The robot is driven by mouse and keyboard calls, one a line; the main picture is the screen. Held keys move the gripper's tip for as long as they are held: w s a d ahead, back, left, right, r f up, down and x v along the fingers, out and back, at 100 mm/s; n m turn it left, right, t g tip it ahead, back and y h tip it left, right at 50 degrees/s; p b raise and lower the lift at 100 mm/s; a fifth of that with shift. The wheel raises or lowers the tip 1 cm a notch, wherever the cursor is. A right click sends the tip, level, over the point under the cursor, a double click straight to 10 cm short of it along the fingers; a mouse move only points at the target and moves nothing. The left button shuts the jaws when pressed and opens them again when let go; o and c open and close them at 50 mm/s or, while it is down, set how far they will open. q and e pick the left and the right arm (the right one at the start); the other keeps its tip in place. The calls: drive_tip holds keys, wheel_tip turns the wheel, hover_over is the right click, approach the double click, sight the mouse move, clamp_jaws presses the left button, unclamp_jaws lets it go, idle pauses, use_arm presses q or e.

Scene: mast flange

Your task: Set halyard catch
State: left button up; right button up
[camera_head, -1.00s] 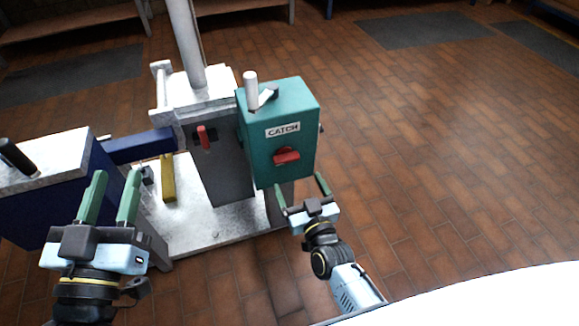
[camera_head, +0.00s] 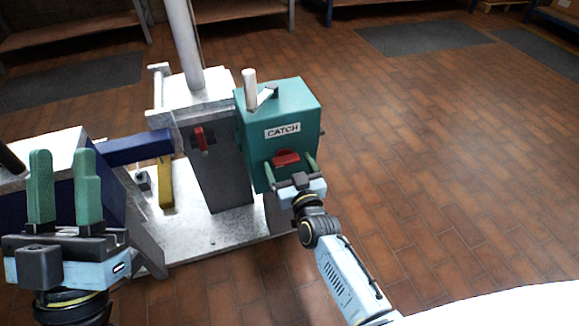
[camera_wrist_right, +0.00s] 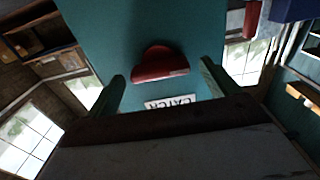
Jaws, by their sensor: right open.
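A teal box (camera_head: 300,112) with a white CATCH label (camera_head: 283,130) carries a red catch handle (camera_head: 286,158) on its front face. My right gripper (camera_head: 290,168) is open in front of this handle. In the right wrist view the red handle (camera_wrist_right: 158,65) lies between the lines of the two green fingers (camera_wrist_right: 162,78), apart from both. The label (camera_wrist_right: 170,102) shows inverted there. My left gripper (camera_head: 65,165) is open and empty at the lower left, in front of the dark blue, white-topped block.
A grey post (camera_head: 220,170) with another red lever (camera_head: 199,138) stands left of the teal box, below a tall mast (camera_head: 183,40). A blue bar (camera_head: 138,147) and yellow piece (camera_head: 165,185) are left of it.

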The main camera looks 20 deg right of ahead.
drive_tip(key=c, duration=1)
